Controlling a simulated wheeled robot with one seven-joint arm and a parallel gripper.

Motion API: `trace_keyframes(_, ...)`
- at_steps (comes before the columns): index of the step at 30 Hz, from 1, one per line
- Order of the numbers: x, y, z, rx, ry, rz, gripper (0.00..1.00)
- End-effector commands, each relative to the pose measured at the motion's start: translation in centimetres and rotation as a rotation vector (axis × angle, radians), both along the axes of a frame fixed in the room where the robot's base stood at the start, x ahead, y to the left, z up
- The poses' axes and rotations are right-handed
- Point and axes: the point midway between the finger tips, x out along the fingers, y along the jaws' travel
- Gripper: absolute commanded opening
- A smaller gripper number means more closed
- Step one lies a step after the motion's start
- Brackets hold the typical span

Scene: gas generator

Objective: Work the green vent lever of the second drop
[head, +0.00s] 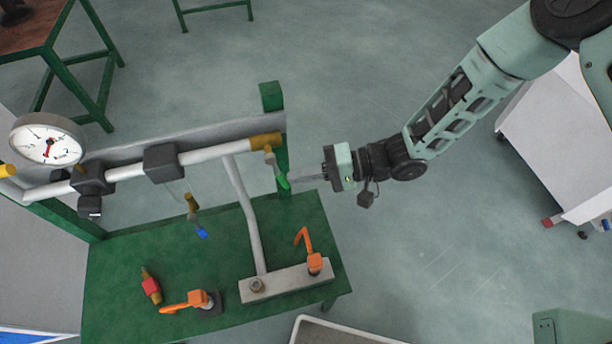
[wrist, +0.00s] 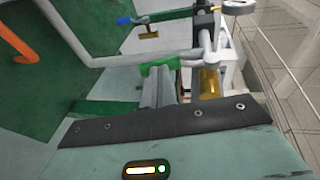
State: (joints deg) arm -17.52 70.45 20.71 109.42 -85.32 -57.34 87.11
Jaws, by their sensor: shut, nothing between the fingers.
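The green vent lever (head: 284,184) hangs at the right end of the white pipe (head: 215,151), just below its brass end fitting (head: 265,141). In the wrist view the green lever (wrist: 158,66) lies across the tips of my fingers, and the brass fitting (wrist: 210,83) is to their right. My gripper (head: 296,179) comes from the right with its fingers pointing left at the lever. It is shut with nothing held. The fingertips are at the lever or very near it; I cannot tell whether they touch.
A blue-tipped lever (head: 201,232) hangs from the pipe further left. A pressure gauge (head: 48,139) is at the far left. The green bench (head: 130,245) below carries orange-handled valves (head: 190,301) and a red fitting (head: 151,286). Open floor lies right of the bench.

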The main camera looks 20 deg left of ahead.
Motion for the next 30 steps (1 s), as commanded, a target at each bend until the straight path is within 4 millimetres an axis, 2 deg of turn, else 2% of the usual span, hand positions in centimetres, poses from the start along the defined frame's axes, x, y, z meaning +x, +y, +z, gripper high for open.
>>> trace_keyframes(1, -0.1, 0.2, -0.9, 0.031, 0.02, -0.001, 0.0)
trace_keyframes(6, -0.4, 0.8, -1.2, 0.118, 0.072, -0.001, 0.0)
trace_keyframes(30, -1.0, 1.5, -1.2, 0.11, 0.066, 0.002, 0.0)
